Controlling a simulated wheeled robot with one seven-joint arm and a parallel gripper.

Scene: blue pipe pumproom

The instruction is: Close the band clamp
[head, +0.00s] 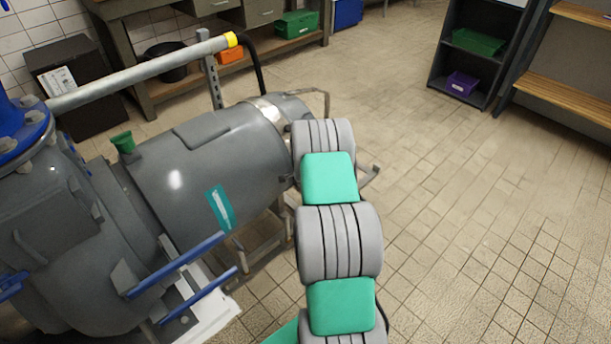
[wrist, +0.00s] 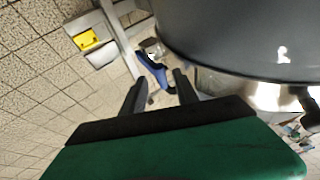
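The band clamp shows as a shiny metal band (head: 270,112) around the far end of the grey vessel (head: 215,165) in the head view. In the wrist view a shiny metal band (wrist: 255,93) curves along the underside of the vessel at the right. A blue lever-like handle (wrist: 153,68) hangs at the vessel's left edge; I cannot tell for sure whether it belongs to the clamp. My gripper (wrist: 158,79) has its two dark fingers apart, with the blue handle showing ahead between them. I see no contact. In the head view the gripper is hidden behind my arm.
A metal stand (wrist: 122,40) with a yellow part (wrist: 86,40) stands left of the handle in the wrist view. A grey pipe (head: 145,72) runs above the vessel. Workbenches and dark shelves (head: 480,50) stand farther back. The tiled floor (head: 480,210) on the right is clear.

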